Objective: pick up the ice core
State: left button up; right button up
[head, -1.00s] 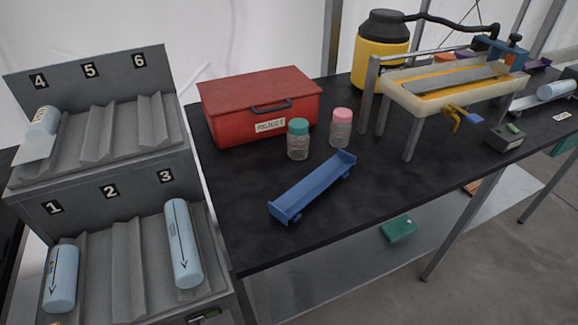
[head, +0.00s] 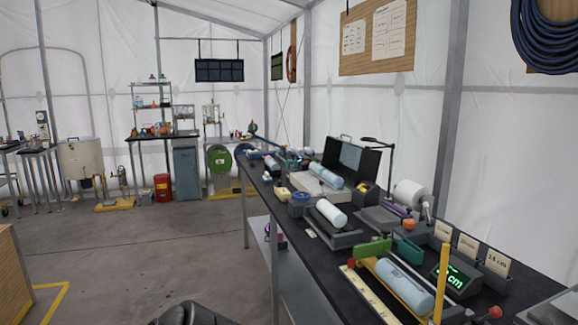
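Several pale blue cylinders that look like ice cores lie along the long black bench on the right. The nearest ice core (head: 403,286) lies in a measuring device with a yellow rail and a green end block. A whiter cylinder (head: 331,213) lies on a dark grey device beyond it. Another pale blue cylinder (head: 326,176) lies in front of an open black case. I cannot tell which one the task means. Neither of my grippers shows; only a dark part, probably of my own arm, shows at the bottom edge.
The black bench (head: 262,185) runs away from me, crowded with devices. A green-lit display (head: 455,281) stands at the near right. Open grey floor (head: 150,250) lies left of the bench. A wooden crate (head: 14,275) is at the left edge. A red drum (head: 163,187) stands far back.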

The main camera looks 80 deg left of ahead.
aim_at(270, 161)
jog(key=u, duration=3.1)
jog(key=i, duration=0.8)
jog(key=u, duration=0.95)
jog(key=i, duration=2.55)
jog(key=z, duration=0.6)
jog(key=i, duration=1.65)
jog(key=z, duration=1.4)
